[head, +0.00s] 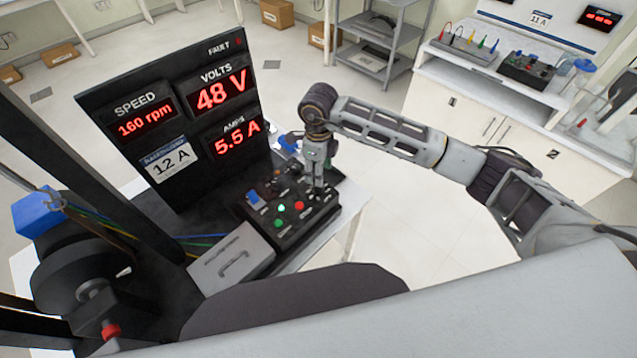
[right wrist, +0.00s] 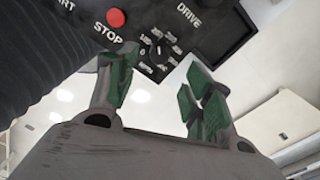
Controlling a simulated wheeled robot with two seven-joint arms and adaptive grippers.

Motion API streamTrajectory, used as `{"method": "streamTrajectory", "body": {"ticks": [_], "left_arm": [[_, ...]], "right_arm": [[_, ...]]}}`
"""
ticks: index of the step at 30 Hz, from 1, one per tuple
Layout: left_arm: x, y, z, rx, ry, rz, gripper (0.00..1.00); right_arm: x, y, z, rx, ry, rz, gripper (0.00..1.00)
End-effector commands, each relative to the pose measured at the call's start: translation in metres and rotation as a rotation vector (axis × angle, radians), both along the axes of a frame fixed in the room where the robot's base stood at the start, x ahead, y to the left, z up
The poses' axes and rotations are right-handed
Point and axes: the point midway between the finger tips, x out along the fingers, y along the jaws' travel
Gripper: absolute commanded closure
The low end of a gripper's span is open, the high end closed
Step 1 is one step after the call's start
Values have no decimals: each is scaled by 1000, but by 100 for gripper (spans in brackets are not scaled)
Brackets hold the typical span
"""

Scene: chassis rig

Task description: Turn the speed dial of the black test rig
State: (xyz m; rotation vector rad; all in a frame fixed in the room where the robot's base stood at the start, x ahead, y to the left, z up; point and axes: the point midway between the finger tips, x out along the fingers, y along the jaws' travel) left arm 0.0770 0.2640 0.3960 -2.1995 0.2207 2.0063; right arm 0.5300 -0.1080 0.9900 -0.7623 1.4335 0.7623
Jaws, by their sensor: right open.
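The black test rig has an upright display panel (head: 178,112) reading speed 160 rpm, 48 V, 5.5 A and a 12 A label. A black control box (head: 292,232) with buttons and switches sits in front of it. The speed dial (right wrist: 158,48), a small black knob with a ring of white marks, shows in the right wrist view. I cannot make it out in the head view. My right gripper (head: 317,184) points down at the right part of the box. In the right wrist view its green-padded fingers (right wrist: 158,88) are apart with the dial ahead between them, apparently not touching it. My left gripper is not in view.
Beside the dial is a red STOP button (right wrist: 116,17). A green-lit button (head: 281,209) and a grey case with a handle (head: 232,262) are near. A dark motor-like unit (head: 85,265) stands left. A white workbench (head: 480,95) is at back right.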

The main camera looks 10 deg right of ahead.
Motion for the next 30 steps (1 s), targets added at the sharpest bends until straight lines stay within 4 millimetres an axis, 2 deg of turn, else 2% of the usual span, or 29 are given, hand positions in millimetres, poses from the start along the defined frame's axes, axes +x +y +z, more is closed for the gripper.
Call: {"method": "streamTrajectory", "body": {"ticks": [15,21,30], "left_arm": [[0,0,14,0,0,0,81],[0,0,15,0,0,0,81],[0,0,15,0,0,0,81]], "right_arm": [[0,0,-63,0,2,0,49],[0,0,-75,-1,1,0,49],[0,0,-77,0,0,1,49]]}}
